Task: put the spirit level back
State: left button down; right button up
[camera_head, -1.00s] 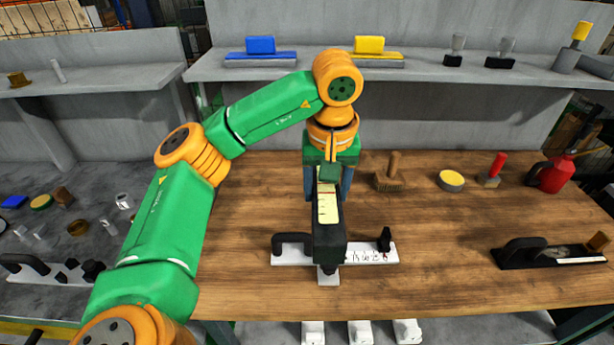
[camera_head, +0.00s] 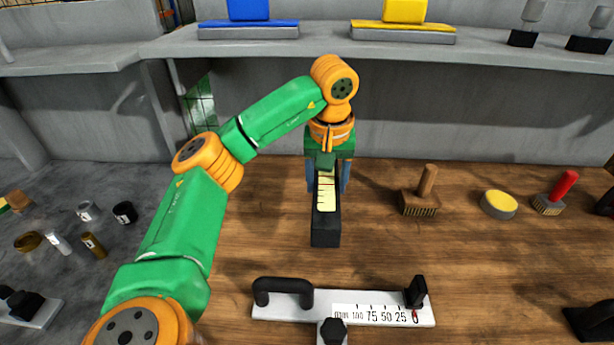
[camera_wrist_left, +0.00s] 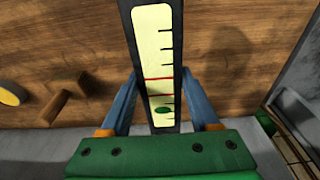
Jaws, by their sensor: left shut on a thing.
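The spirit level (camera_head: 325,228) is a black bar with a pale yellow scale face marked in black ticks and red lines. My left gripper (camera_head: 328,178) is shut on it and holds it in front of the robot, over the wooden table; its height above the wood is hard to judge. In the left wrist view the level (camera_wrist_left: 153,60) sits between the two blue fingers of the left gripper (camera_wrist_left: 162,100), with a green bubble near the gripper end of the scale. My right gripper is not in view.
A white measuring gauge with a black handle (camera_head: 283,291) lies nearer on the wooden table (camera_head: 250,230). A brush (camera_head: 420,203), a yellow-topped tin (camera_head: 498,204) and a red-handled brush (camera_head: 550,203) stand right. Blue (camera_head: 248,28) and yellow (camera_head: 403,28) blocks sit on the grey shelf.

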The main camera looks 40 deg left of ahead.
pick_arm(q)
jog(key=a, duration=0.1)
jog(key=w+a+f, duration=0.1)
jog(key=a, duration=0.1)
jog(key=w+a+f+p, duration=0.1)
jog(key=shift+a+f, duration=0.2)
jog(key=shift+a, duration=0.2)
jog(key=a+f, duration=0.1)
jog(key=w+a+f, duration=0.1)
jog(key=f, duration=0.1)
jog(key=a+f, duration=0.1)
jog(key=f, duration=0.1)
jog(key=shift+w+a+f+p, duration=0.1)
jog(key=shift+w+a+p, duration=0.1)
jog(key=shift+a+p, duration=0.2)
notch_tip(320, 180, down, 2)
jog(key=shift+f+p, duration=0.2)
jog(key=shift+p, duration=0.35)
jog(key=shift+f, duration=0.4)
jog(key=shift+c, duration=0.6)
grip_release()
jog(key=shift+s+d, duration=0.1)
jog(key=shift+r, duration=0.15)
notch_tip(320, 180, up, 7)
jog(key=shift+s+d+r+b, duration=0.15)
jog(key=shift+s+d+b, duration=0.25)
jog(key=shift+b, duration=0.05)
